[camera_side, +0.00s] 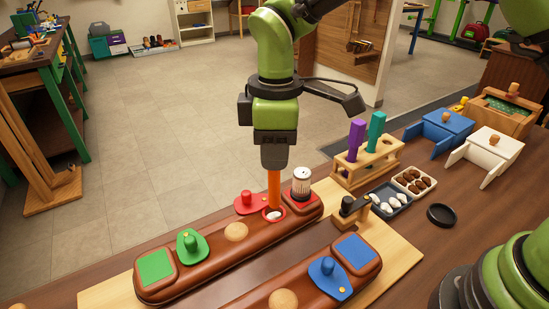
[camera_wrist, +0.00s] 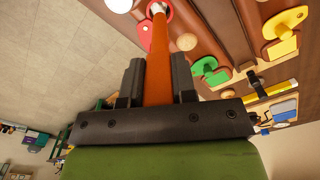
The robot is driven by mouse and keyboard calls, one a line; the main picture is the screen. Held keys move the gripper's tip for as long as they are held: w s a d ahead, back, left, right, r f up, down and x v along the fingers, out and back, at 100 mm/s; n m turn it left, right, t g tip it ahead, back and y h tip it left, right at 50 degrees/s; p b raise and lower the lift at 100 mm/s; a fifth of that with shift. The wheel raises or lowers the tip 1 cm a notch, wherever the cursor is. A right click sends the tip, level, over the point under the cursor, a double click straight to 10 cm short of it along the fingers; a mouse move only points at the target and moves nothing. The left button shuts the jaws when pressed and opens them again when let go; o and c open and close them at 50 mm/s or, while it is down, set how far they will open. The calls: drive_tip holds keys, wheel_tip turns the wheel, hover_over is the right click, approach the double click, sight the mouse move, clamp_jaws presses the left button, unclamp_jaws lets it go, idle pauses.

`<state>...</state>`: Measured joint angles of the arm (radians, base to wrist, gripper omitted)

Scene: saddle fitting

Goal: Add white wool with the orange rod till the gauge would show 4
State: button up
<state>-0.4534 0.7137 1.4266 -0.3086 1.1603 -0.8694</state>
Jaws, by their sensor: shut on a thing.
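My gripper (camera_side: 274,160) is shut on the orange rod (camera_side: 274,188), which hangs upright over the rear saddle panel (camera_side: 210,262). The rod's lower end is at a red-ringed opening (camera_side: 273,214), where white material shows. I cannot tell how deep the tip is. In the wrist view, the rod (camera_wrist: 159,60) runs between both jaws (camera_wrist: 157,88) towards the red-ringed opening. White wool tufts (camera_side: 388,204) lie in a dark tray right of the panels. A white cylinder with dark markings (camera_side: 302,181), perhaps the gauge, stands on a red pad beside the rod; its reading is too small to tell.
A red knobbed flap (camera_side: 248,203) lies close left of the rod. A green flap (camera_side: 191,246) is further left. A wooden rack (camera_side: 366,165) holds purple and teal rods. Brown wool (camera_side: 414,180) fills another tray. A black disc (camera_side: 441,214) lies on the table.

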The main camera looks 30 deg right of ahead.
drive_tip(key=shift+r, duration=1.85)
